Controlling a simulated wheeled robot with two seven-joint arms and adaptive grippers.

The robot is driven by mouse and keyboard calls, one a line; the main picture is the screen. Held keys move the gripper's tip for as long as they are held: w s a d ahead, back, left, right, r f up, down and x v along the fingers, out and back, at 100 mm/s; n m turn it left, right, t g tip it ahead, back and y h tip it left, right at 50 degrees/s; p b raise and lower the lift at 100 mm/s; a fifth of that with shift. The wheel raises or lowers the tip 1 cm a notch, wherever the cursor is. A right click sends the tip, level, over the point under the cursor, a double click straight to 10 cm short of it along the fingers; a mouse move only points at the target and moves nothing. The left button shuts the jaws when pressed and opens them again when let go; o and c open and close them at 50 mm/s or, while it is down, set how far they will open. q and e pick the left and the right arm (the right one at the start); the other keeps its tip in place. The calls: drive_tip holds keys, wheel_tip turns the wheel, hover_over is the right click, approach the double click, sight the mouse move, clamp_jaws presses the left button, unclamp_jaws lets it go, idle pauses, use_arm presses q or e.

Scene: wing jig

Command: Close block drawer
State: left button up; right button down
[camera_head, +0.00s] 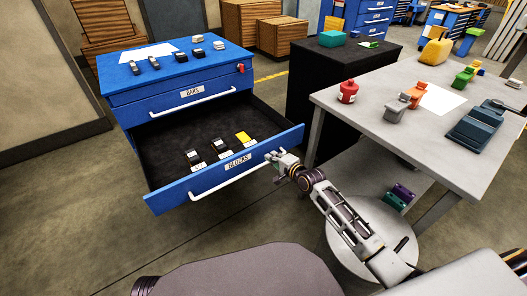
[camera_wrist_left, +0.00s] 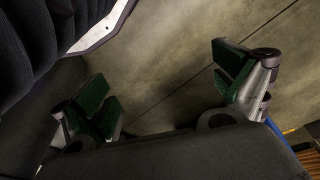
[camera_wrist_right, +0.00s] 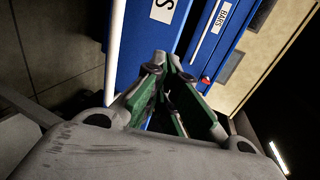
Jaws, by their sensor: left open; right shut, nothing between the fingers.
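The blue block drawer (camera_head: 228,172), labelled BLOCKS, stands pulled out of the blue cabinet (camera_head: 175,80). Several small blocks, dark ones and a yellow one (camera_head: 243,138), lie inside near its front. A white bar handle (camera_head: 215,187) runs along the drawer front. My right gripper (camera_head: 277,157) is at the right end of the drawer front, by the handle's end; whether it touches is unclear. In the right wrist view its green-padded fingers (camera_wrist_right: 168,95) are together and empty, in front of the blue drawer face. My left gripper (camera_wrist_left: 165,95) is open and empty above the floor.
The drawer labelled BARS (camera_head: 190,92) above is shut. A black cabinet (camera_head: 315,75) stands behind. Floor in front of the drawer is clear.

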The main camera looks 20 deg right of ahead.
sight(259, 147)
drive_tip(key=x, duration=0.1)
drive_tip(key=b+x, duration=0.1)
drive_tip(key=x, duration=0.2)
drive_tip(key=shift+w+a+r, duration=0.15)
drive_tip(key=shift+w+r, duration=0.05)
drive_tip(key=shift+w, duration=0.2)
drive_tip(key=shift+w+a+b, duration=0.25)
drive_tip(key=shift+w+b, duration=0.3)
drive_tip(key=shift+w, duration=0.15)
drive_tip(key=shift+w+a, duration=0.1)
drive_tip(key=shift+w, duration=0.15)
use_arm(q)
drive_tip(key=shift+t, duration=0.4)
drive_tip(key=r, duration=0.4)
drive_tip(key=shift+w+d, duration=0.35)
drive_tip(key=shift+f, duration=0.15)
use_arm(e)
drive_tip(key=shift+w, duration=0.1)
